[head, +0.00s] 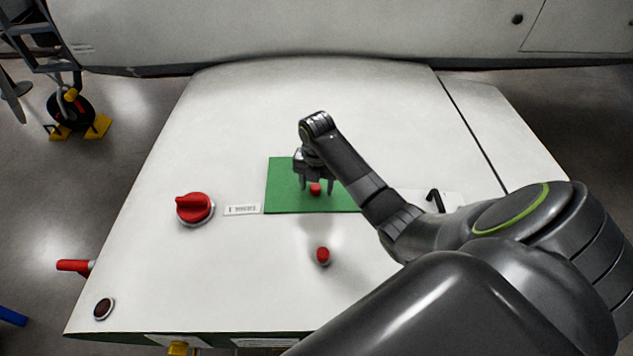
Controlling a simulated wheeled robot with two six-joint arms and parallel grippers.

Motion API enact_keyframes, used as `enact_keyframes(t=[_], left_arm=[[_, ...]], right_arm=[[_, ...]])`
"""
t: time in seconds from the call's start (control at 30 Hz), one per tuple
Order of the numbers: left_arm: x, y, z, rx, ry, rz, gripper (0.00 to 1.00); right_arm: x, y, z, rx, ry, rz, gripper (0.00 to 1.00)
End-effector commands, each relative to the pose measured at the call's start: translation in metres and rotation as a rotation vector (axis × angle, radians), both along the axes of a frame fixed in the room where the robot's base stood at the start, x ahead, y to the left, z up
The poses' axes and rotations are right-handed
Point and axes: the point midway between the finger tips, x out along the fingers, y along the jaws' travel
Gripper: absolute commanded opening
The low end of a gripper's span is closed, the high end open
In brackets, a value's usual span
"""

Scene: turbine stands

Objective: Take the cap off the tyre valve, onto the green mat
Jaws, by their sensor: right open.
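The green mat (283,190) lies flat on the white surface. My right gripper (316,187) is over the mat, fingers pointing down and open. A small red piece (315,189), perhaps the cap, shows between its fingertips, at the mat; whether it touches a finger or rests on the mat is hard to tell. A second small red-topped piece (323,255) stands on the white surface in front of the mat; I cannot tell whether it is the tyre valve. My right forearm hides the mat's right part. My left gripper is not in view.
A red rotary knob (194,207) and a white label (242,210) are left of the mat. A black bent tool (435,200) lies to the right. A wheel (71,112) with yellow chocks stands on the floor. The surface behind the mat is clear.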

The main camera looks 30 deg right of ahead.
Motion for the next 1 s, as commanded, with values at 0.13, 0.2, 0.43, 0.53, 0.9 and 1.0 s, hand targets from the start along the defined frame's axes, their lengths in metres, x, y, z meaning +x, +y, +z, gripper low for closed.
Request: enact_keyframes(t=[0.13, 0.2, 0.43, 0.53, 0.9, 1.0], left_arm=[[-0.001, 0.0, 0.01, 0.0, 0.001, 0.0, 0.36], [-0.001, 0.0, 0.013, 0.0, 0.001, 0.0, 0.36], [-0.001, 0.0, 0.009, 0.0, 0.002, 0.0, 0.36], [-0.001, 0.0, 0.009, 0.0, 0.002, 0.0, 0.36], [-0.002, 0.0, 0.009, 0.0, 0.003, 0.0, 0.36], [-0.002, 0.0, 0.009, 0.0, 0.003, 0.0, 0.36]], right_arm=[[0.001, 0.0, 0.016, 0.0, -0.003, 0.0, 0.56], [0.001, 0.0, 0.021, 0.0, -0.003, 0.0, 0.56], [0.001, -0.001, 0.037, -0.001, -0.003, 0.0, 0.56], [0.001, 0.0, 0.046, -0.001, -0.003, 0.001, 0.56], [0.0, 0.0, 0.064, 0.0, -0.001, 0.0, 0.56], [0.0, 0.0, 0.064, 0.0, -0.001, 0.0, 0.56]])
